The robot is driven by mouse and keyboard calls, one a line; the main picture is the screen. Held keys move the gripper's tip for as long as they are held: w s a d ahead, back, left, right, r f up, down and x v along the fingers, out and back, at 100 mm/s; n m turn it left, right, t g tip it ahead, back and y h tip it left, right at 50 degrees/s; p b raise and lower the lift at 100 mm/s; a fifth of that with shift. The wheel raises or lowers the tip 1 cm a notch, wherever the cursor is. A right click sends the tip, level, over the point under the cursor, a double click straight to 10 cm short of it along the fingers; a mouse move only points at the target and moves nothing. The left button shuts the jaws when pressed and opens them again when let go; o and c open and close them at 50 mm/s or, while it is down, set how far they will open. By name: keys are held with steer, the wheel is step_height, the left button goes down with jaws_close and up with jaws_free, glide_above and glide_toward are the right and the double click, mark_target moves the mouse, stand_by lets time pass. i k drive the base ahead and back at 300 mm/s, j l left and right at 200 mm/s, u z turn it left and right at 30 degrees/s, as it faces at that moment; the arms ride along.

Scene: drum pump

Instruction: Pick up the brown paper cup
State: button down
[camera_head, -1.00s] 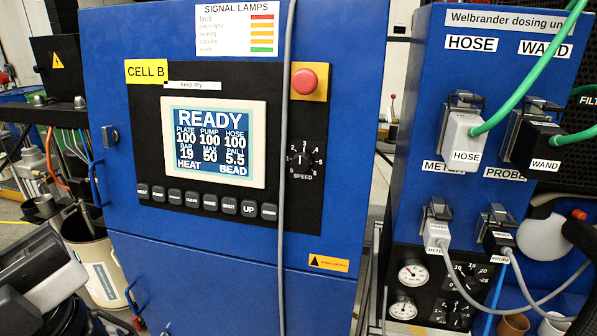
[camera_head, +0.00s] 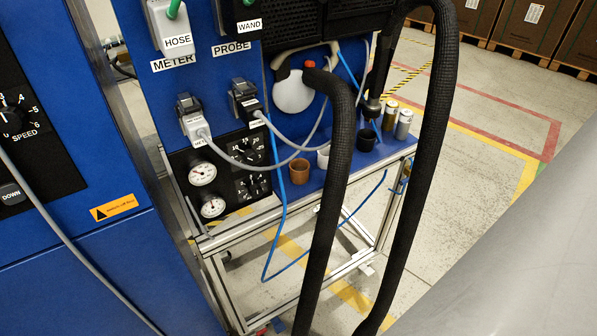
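The brown paper cup (camera_head: 300,172) stands upright on the blue shelf (camera_head: 312,188) of the wheeled metal frame, right of the pressure gauges. A white cup (camera_head: 324,158) stands just behind and to its right, partly hidden by a thick black hose. A thin blue tube runs down close to the left side of the brown cup. My gripper is not in view.
Thick black hoses (camera_head: 338,170) loop down in front of the shelf. A dark cup (camera_head: 366,139) and two cans (camera_head: 403,124) stand farther right. Grey cables hang from the plugs (camera_head: 192,122) above the gauges. Open floor (camera_head: 480,130) lies to the right.

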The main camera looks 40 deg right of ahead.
mark_target(300, 167)
steer(key=k+l+u, duration=0.15)
steer(key=k+l, duration=0.2)
steer(key=l, duration=0.2)
steer(key=k+l+u, duration=0.1)
steer(key=k+l, duration=0.25)
steer(key=l, duration=0.2)
steer(key=k+l+u, duration=0.15)
steer(key=k+l, duration=0.2)
steer(key=l, duration=0.15)
steer(key=i, duration=0.5)
